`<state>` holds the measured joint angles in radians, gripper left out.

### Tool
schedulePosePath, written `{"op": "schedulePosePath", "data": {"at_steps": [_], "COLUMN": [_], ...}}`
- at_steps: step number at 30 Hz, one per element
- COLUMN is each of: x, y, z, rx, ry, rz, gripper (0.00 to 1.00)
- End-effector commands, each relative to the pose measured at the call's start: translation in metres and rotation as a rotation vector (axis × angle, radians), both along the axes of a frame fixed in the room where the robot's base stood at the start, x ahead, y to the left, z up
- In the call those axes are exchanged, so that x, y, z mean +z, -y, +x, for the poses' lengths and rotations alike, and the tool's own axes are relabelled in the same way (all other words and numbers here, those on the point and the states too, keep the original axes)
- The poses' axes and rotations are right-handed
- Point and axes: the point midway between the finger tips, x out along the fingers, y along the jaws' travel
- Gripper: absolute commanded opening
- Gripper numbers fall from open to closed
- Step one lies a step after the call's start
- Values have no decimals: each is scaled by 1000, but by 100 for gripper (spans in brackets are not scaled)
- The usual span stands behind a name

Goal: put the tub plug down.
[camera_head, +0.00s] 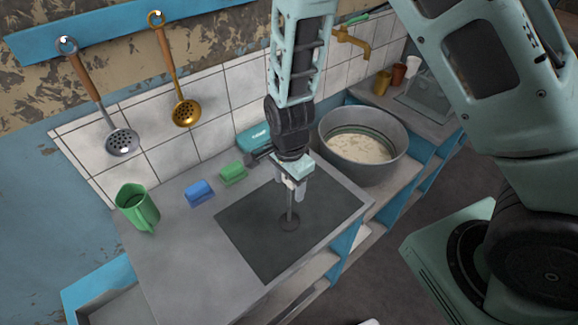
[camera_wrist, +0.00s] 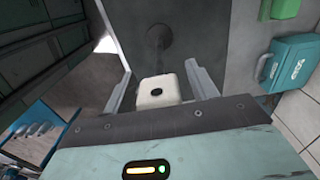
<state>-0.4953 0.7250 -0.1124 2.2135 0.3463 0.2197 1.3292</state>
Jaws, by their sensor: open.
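The tub plug (camera_head: 289,222) has a dark round disc at the foot of a thin upright rod. The disc appears to rest on the dark square panel (camera_head: 255,235) in the counter. In the wrist view the disc (camera_wrist: 158,36) shows beyond a pale block with a black dot (camera_wrist: 158,92), which seems to be the top of the plug. My gripper (camera_head: 291,188) points down above the rod. Its fingers (camera_wrist: 158,75) are open on either side of the pale block, with gaps visible. Whether the disc fully touches the panel is hard to tell.
A metal tub (camera_head: 385,170) with pale liquid stands right of the panel. A green mug (camera_head: 138,208), a blue sponge (camera_head: 199,193) and a green sponge (camera_head: 232,173) sit on the left counter. A teal box (camera_head: 252,138) stands behind my gripper. Two ladles hang on the wall.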

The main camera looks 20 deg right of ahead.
Motion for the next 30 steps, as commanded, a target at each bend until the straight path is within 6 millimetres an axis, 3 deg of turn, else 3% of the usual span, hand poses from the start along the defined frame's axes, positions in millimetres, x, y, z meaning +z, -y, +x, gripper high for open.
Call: {"op": "schedulePosePath", "data": {"at_steps": [15, 23, 26, 30], "x": [93, 116, 127, 151], "y": [-1, -3, -12, -31], "z": [0, -4, -21, -67], "rx": [2, 38, 190, 630], "ry": [3, -3, -12, -9], "rz": [3, 10, 39, 99], "gripper": [58, 58, 58, 58]}}
